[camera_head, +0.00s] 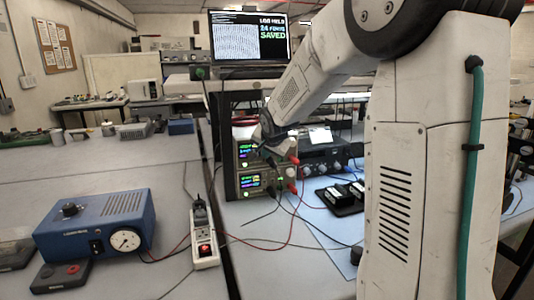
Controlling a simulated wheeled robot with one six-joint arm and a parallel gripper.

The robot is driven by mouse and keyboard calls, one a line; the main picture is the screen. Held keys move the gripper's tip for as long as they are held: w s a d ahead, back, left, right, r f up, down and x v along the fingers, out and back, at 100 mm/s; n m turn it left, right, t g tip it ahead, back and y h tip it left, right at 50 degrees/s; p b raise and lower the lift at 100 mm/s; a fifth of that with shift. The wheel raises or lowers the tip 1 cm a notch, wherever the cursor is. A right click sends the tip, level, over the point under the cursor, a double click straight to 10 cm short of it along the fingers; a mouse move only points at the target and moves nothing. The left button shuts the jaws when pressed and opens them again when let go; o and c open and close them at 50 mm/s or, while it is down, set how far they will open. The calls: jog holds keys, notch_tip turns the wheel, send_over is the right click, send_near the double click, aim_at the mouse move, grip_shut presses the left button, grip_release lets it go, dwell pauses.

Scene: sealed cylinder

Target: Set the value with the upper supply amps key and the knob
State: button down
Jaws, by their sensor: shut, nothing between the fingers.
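Two bench power supplies are stacked on the far bench. The upper supply (247,151) has a lit coloured display on its left side. The lower supply (257,182) has a similar lit display, with red knobs or terminals at its right. My gripper (266,137) is at the upper supply's front, over its upper middle and right part. It is shut, with nothing held. The upper supply's amps key and knob are too small or hidden behind my gripper to tell apart. I cannot tell whether the gripper touches the panel.
My arm covers much of the right side. A power strip (204,240) and a blue box with a dial (97,224) are on the near left bench. Red and black leads cross the bench. Black cases (333,197) lie right of the supplies. A monitor (249,37) reads "SAVED".

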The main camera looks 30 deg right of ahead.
jog(key=shift+s, duration=0.15)
jog(key=shift+s+a, duration=0.2)
jog(key=shift+s, duration=0.4)
jog(key=shift+s+a, duration=0.25)
jog(key=shift+s, duration=0.55)
jog(key=shift+s+a, duration=0.2)
jog(key=shift+s, duration=0.6)
jog(key=shift+s+a, duration=0.25)
jog(key=shift+s, duration=0.55)
jog(key=s+a+n+g+y, duration=0.1)
jog(key=s+a+n+g, duration=0.2)
jog(key=s, duration=1.3)
jog(key=s+a+n+g+y, duration=0.2)
jog(key=s+a+n+g, duration=0.2)
jog(key=s+a+n, duration=0.4)
jog(key=s+a+r, duration=0.1)
jog(key=s+a, duration=0.5)
jog(key=s, duration=0.3)
jog(key=shift+a+n, duration=0.25)
jog(key=shift+n, duration=0.15)
